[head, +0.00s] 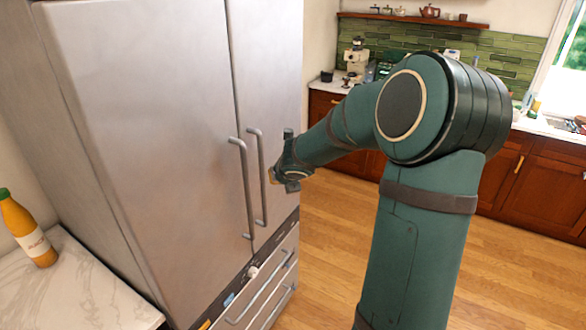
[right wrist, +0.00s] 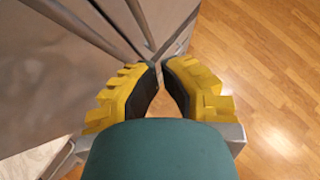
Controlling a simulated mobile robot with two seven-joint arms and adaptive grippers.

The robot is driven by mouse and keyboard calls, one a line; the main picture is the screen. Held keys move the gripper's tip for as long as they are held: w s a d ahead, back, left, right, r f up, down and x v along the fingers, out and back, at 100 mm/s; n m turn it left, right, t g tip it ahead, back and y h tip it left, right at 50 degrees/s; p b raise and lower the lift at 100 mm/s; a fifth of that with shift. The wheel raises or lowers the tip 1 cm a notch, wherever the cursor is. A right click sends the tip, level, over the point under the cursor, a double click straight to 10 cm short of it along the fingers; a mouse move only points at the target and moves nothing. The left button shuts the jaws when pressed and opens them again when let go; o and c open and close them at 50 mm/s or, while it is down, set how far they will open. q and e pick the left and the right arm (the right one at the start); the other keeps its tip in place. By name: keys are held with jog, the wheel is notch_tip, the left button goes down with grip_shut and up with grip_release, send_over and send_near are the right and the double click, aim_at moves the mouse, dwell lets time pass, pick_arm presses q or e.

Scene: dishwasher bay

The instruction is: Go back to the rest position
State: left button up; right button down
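My right gripper (head: 272,175) is in front of the right door of the steel fridge (head: 150,130), close beside its right-hand door handle (head: 259,185). The head view does not show clearly whether the fingertips touch that handle. In the right wrist view, the two yellow fingers of my right gripper (right wrist: 160,68) stand apart with a narrow gap at the tips, and I see nothing held between them. The steel fridge front fills the upper left of that view. My left gripper is in neither view.
Both fridge doors look shut. A marble counter (head: 75,290) with an orange bottle (head: 28,232) is at the lower left. Wooden cabinets (head: 545,185) line the back wall. The wood floor (head: 330,235) right of the fridge is clear.

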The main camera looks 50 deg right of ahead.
jog(key=shift+s+d+r, duration=0.3)
jog(key=shift+s+r, duration=0.3)
jog(key=shift+s, duration=0.05)
jog(key=shift+s+d+r, duration=0.25)
jog(key=shift+s+r, duration=0.35)
